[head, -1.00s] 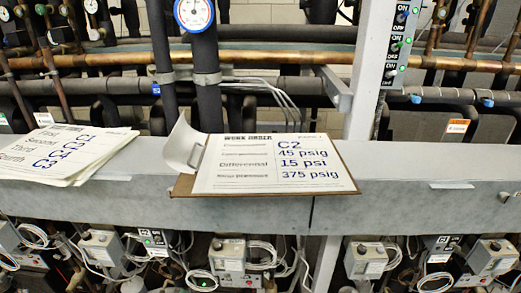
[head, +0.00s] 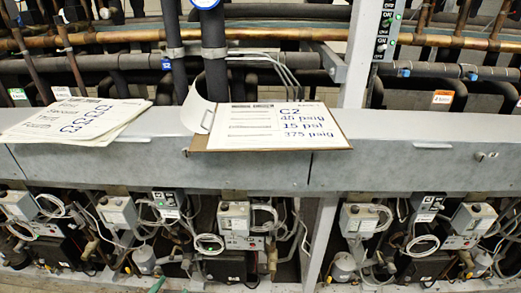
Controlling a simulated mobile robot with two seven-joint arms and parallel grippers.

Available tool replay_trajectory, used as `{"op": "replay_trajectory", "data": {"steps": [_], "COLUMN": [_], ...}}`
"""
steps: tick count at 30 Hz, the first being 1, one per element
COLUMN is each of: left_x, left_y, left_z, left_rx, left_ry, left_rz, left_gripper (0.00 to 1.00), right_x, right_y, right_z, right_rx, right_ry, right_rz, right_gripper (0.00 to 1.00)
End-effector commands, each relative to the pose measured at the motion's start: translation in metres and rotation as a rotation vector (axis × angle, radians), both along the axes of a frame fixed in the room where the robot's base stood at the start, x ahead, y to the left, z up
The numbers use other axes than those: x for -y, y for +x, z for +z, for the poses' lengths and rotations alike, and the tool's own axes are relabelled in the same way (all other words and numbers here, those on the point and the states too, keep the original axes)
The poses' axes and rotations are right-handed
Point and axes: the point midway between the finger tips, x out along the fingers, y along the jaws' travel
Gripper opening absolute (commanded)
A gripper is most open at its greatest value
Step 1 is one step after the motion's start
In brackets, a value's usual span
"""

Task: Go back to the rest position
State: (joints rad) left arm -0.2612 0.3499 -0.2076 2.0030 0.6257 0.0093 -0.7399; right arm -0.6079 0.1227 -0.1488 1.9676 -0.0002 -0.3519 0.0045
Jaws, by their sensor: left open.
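Only a small green tip, which I take to be my left gripper (head: 157,285), shows at the bottom edge, left of the middle. It is open, and nothing is seen held in it. Most of it is cut off by the frame. It is low in front of the lower row of controls, well below the grey beam (head: 400,165) and apart from the clipboard (head: 322,143). My right gripper is not in view.
The clipboard with a C2 work order lies on the beam. A stack of sheets (head: 70,120) lies to its left. Control boxes (head: 236,220) with looped cables crowd the space below. A white post (head: 357,60) with switches and dark pipes stand behind.

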Motion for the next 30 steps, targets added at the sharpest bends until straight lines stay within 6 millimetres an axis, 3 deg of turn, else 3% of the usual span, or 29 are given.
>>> {"op": "replay_trajectory", "data": {"steps": [11,21,30], "left_x": [-0.047,-0.066,-0.098], "left_y": [-0.002,-0.075,-0.148], "left_z": [-0.005,-0.091,-0.149], "left_rx": [0.0,-0.342,-0.617], "left_ry": [0.236,0.245,0.278], "left_rz": [-0.112,-0.094,-0.002], "left_gripper": [0.44,0.44,0.44], "right_x": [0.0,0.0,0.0], "right_y": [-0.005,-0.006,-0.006], "right_z": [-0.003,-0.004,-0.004], "right_rx": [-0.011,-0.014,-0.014], "right_ry": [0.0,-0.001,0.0], "right_rz": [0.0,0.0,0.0], "right_gripper": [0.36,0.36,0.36]}}
